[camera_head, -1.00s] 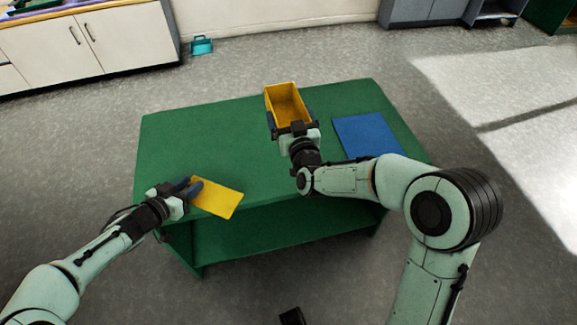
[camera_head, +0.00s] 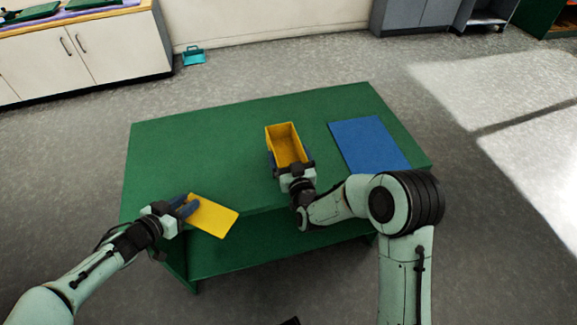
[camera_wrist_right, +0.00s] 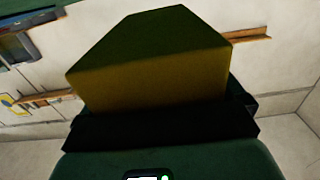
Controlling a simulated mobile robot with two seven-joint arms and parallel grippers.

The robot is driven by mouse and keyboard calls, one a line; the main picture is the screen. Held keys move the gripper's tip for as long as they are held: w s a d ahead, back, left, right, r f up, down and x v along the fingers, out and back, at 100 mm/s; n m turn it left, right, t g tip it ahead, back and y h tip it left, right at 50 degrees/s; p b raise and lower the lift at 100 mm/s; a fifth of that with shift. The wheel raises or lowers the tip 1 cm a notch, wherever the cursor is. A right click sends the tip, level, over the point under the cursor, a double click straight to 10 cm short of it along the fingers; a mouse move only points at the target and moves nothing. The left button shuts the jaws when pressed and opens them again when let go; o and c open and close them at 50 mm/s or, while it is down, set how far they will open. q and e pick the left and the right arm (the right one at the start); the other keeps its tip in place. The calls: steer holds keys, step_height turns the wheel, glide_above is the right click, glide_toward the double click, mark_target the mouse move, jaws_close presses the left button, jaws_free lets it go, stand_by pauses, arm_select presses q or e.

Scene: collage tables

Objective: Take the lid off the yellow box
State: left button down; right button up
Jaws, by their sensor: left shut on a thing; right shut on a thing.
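The yellow box (camera_head: 286,146) is open at the top, and its inside shows in the head view. My right gripper (camera_head: 289,162) is shut on the near end of the box, at the middle of the green table. The box fills the middle of the right wrist view (camera_wrist_right: 150,65), where it looks dark and shaded. The flat yellow lid (camera_head: 214,216) is apart from the box, at the table's front left edge. My left gripper (camera_head: 186,206) is shut on the lid's left end. Whether the box touches the tabletop is hard to tell.
The green table (camera_head: 200,150) has bare room at the left and back. A blue mat (camera_head: 368,144) lies flat on its right side. White cabinets (camera_head: 110,50) stand at the back left, and a teal dustpan (camera_head: 194,56) lies on the floor beside them.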

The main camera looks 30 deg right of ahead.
arm_select(q)
steer(key=shift+f+b, duration=0.35)
steer(key=shift+f, duration=0.15)
arm_select(e)
steer(key=shift+f, duration=2.05)
arm_select(q)
steer(key=shift+f, duration=0.15)
arm_select(e)
steer(key=shift+f, duration=0.1)
arm_select(q)
steer(key=shift+f, duration=0.1)
arm_select(e)
steer(key=o, duration=1.1)
steer(key=shift+f, duration=0.1)
